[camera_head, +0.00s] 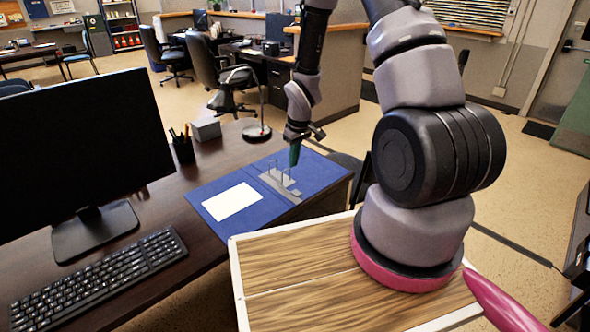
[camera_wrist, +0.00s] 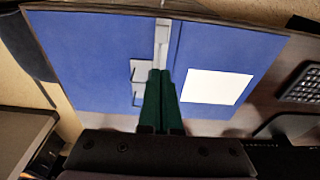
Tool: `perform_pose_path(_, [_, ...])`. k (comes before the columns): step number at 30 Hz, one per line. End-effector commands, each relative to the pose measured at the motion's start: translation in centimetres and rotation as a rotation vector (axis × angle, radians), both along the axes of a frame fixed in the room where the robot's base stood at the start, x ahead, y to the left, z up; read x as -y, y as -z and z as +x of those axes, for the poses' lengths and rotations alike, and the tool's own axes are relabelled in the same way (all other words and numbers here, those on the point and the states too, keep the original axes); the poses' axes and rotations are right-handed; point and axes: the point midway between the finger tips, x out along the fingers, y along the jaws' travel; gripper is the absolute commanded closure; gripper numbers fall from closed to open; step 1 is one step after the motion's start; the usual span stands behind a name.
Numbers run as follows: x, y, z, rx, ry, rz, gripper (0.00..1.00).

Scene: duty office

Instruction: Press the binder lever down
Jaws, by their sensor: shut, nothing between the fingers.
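An open blue binder (camera_head: 208,196) lies flat on the dark desk, with a white sheet (camera_head: 231,201) on its left cover. Its grey metal mechanism (camera_head: 280,184) runs along the spine, with thin upright prongs. The binder (camera_wrist: 100,50) and the metal strip (camera_wrist: 162,35) also show in the wrist view. My gripper (camera_head: 294,156) points down above the far part of the mechanism, its green fingers shut and empty. The lever is not clearly distinguishable.
A monitor (camera_head: 75,150) and keyboard (camera_head: 97,278) stand on the desk (camera_head: 165,210) to the left. A pen cup (camera_head: 183,150), a grey box (camera_head: 206,128) and a lamp base (camera_head: 257,133) stand behind the binder.

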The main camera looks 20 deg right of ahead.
Motion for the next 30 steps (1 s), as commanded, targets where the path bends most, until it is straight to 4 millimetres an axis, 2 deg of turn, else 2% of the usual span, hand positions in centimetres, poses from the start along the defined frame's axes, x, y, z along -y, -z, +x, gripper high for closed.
perform_pose_path(6, [1.6, -3.6, -3.2, 0.002, 0.002, 0.000, 1.00])
perform_pose_path(12, [2.4, -5.3, -4.9, 0.000, 0.001, 0.000, 1.00])
perform_pose_path(30, [2.6, -5.9, -5.3, 0.001, 0.001, 0.000, 1.00])
